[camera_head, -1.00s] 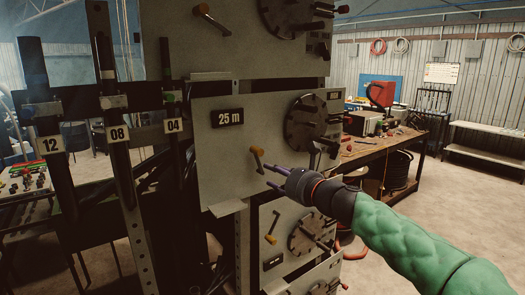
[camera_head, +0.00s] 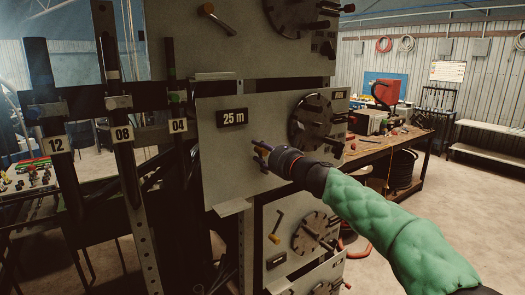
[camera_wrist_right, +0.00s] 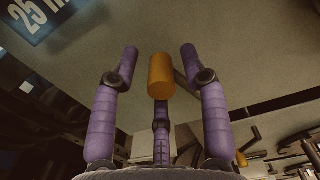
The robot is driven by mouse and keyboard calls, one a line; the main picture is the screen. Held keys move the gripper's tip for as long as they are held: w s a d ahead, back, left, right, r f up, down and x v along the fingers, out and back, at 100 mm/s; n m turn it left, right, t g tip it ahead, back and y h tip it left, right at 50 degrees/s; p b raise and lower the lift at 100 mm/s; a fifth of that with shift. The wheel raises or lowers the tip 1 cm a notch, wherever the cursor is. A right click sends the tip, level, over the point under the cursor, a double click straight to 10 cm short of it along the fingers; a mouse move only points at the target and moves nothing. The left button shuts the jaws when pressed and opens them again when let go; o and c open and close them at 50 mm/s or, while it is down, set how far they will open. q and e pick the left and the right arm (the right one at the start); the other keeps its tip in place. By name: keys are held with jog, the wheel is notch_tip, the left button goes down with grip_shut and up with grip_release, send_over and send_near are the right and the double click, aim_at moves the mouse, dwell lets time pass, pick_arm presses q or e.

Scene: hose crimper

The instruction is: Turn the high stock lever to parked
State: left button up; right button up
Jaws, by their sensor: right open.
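The lever on the 25 m panel (camera_head: 222,168) has an orange-yellow handle, mostly hidden by my right gripper (camera_head: 260,152) in the head view. In the right wrist view this handle (camera_wrist_right: 160,78) stands between the spread purple fingers of my right gripper (camera_wrist_right: 159,54). The fingers are open, with visible gaps on both sides of the handle. No readable label tells which one is the high stock lever. My left gripper is not in view.
Dark round reels with stubs (camera_head: 311,120) sit on the panels, right of the levers. A small ledge (camera_head: 234,207) juts out below the 25 m panel. Numbered upright racks (camera_head: 122,134) stand at left. A workbench (camera_head: 425,150) is at right; open floor lies in front of it.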

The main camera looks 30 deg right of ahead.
jog(key=shift+w, duration=0.2)
grip_shut()
jog(key=shift+a+n+b, duration=0.25)
jog(key=shift+n+b, duration=0.1)
jog(key=shift+n, duration=0.05)
jog(key=a+n+b, duration=0.1)
jog(key=a+f+n+b, duration=0.1)
jog(key=n+b, duration=0.1)
jog(key=shift+s+a+f, duration=0.1)
jog(key=shift+s+f, duration=0.05)
jog(key=shift+f, duration=0.1)
jog(key=shift+a+f+n+b, duration=0.6)
jog(key=shift+n+b, duration=0.3)
jog(key=shift+n, duration=0.2)
jog(key=shift+a+f+n+b, duration=0.5)
jog(key=shift+f+n+b, duration=0.15)
jog(key=shift+n+b, duration=0.35)
